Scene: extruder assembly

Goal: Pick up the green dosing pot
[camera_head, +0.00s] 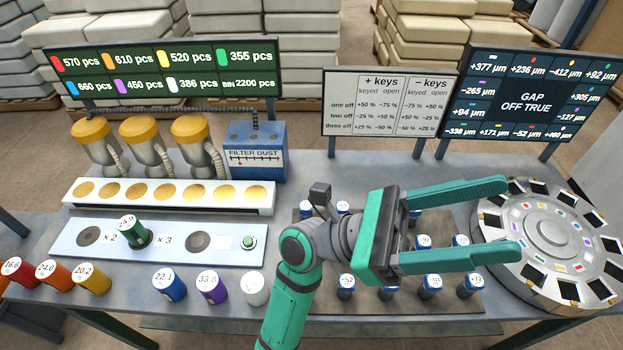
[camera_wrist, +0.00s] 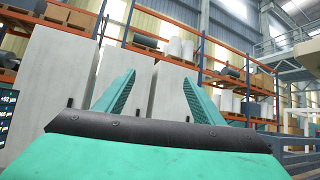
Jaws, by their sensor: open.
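The green dosing pot (camera_head: 134,234) stands upright on the white panel at the left of the table, in the place between the "× 2" and "× 3" marks. My gripper (camera_head: 512,218) is open and empty, far to the right of the pot, above the table beside the round die. Its two green fingers point right. In the wrist view my gripper (camera_wrist: 157,95) shows nothing between its fingers, only shelving and pale slabs far behind.
Red, orange, yellow, blue, purple and white pots (camera_head: 171,285) stand along the front edge. A tray of several dark blue-topped keys (camera_head: 386,293) lies under my arm. The silver round die (camera_head: 553,235) is at the right. Yellow-topped hoppers (camera_head: 144,145) and a blue filter box (camera_head: 255,150) stand behind the panel.

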